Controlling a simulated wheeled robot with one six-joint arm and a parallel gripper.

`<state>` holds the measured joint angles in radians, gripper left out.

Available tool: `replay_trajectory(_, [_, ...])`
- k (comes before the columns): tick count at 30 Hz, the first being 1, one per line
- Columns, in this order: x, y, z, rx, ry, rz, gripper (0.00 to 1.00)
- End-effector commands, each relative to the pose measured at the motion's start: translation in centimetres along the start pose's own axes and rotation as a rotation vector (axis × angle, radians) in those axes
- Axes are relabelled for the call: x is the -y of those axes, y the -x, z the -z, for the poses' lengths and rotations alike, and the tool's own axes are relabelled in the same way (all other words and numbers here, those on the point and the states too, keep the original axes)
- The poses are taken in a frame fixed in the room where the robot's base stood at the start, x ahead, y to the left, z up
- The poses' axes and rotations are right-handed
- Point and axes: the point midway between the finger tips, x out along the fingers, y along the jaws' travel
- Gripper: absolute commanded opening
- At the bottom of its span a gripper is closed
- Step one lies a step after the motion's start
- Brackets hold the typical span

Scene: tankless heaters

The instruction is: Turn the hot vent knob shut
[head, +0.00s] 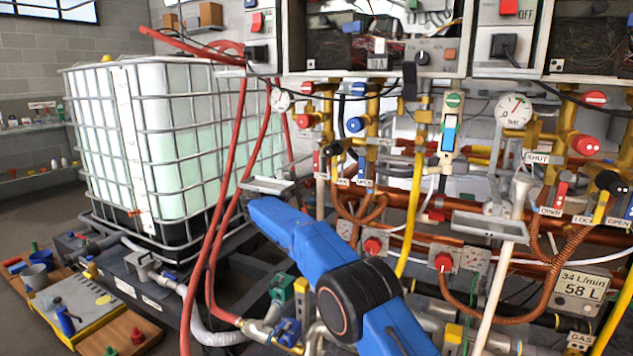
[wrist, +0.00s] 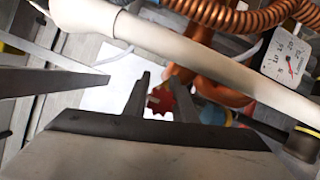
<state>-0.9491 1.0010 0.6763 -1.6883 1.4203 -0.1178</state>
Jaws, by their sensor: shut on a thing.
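In the wrist view, a red lobed knob (wrist: 160,102) shows between the two dark fingers of my gripper (wrist: 159,90). The fingers are shut on it, one at each side. No label can be read there, so I cannot confirm that it is the hot vent knob. In the head view, two red knobs sit low on the pipework, one at the centre (head: 372,246) and one further right (head: 443,262). I cannot tell which one is held. My gripper is hidden in the head view, where my blue arm shows.
In the wrist view, a pale pipe (wrist: 190,58) crosses close above the fingers. A copper coil (wrist: 240,18) and a gauge (wrist: 285,60) lie at the right. In the head view, red hoses (head: 222,200) and a caged white tank (head: 165,140) stand left.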

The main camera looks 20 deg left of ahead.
Motion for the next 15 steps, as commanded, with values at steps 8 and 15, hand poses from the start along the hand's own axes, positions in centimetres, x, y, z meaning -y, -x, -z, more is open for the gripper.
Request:
replay_trajectory(8, [0.31,0.10,0.08,0.001,-0.008,0.008,0.02])
replay_trajectory(15, [0.33,0.10,0.09,0.001,-0.007,0.008,0.32])
